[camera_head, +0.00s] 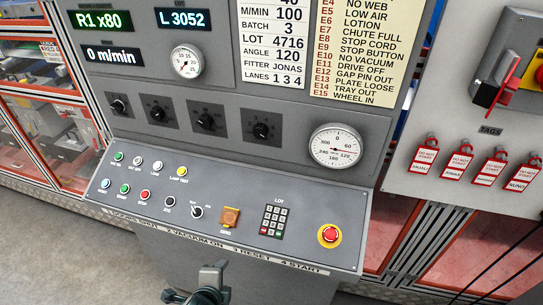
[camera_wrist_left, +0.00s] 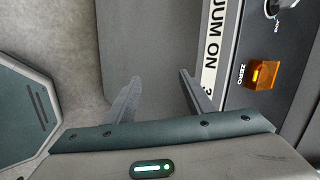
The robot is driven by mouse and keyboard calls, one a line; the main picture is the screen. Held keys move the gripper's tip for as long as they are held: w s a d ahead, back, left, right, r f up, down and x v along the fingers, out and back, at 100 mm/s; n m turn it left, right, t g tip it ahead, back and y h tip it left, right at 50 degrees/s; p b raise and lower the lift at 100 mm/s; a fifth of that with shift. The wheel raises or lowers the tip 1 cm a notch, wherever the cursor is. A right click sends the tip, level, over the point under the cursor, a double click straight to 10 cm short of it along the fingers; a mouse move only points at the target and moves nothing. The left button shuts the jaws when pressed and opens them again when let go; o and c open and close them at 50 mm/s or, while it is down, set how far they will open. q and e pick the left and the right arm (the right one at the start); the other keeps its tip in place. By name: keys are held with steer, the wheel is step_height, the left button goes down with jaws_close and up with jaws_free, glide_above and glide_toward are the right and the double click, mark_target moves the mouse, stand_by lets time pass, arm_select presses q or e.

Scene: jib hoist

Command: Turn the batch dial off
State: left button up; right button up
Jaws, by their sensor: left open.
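A row of black dials runs across the grey control panel: far left (camera_head: 119,104), second (camera_head: 158,111), third (camera_head: 207,121) and far right (camera_head: 261,131). Their labels are too small to read, so I cannot tell which is the batch dial or where each one points. My left gripper (camera_head: 194,282) is low in front of the console, below the sloped desk and well away from the dials. It also shows in the left wrist view (camera_wrist_left: 160,77), open with nothing between its fingers. My right gripper is not in view.
The sloped desk holds several buttons, a small selector switch (camera_head: 196,212), an orange-covered ZERO button (camera_head: 230,217), a keypad (camera_head: 274,220) and a red mushroom button (camera_head: 329,235). A round gauge (camera_head: 336,147) sits right of the dials. Red tags (camera_head: 426,156) hang at right.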

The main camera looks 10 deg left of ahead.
mark_target(259, 133)
arm_select(q)
steer(key=w+d+r+m+t, duration=0.1)
steer(key=w+r+m+t, duration=0.1)
steer(key=r+m, duration=0.6)
steer(key=w+d+r+m+t+p, duration=0.1)
steer(key=w+d+r+m+t, duration=0.1)
steer(key=r+m, duration=0.6)
steer(key=w+d+r+m+t+h, duration=0.1)
steer(key=w+r+m+t, duration=0.2)
steer(key=r, duration=1.1)
steer(key=m+t, duration=0.2)
steer(key=m, duration=0.2)
steer(key=shift+w+d+r+m+t+p, duration=0.2)
steer(key=shift+d+m+t+p, duration=0.1)
steer(key=shift+m+t+p, duration=0.1)
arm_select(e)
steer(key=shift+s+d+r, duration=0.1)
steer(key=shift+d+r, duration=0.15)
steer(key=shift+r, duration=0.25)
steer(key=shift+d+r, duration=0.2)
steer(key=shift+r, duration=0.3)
arm_select(q)
steer(key=shift+w+f, duration=0.1)
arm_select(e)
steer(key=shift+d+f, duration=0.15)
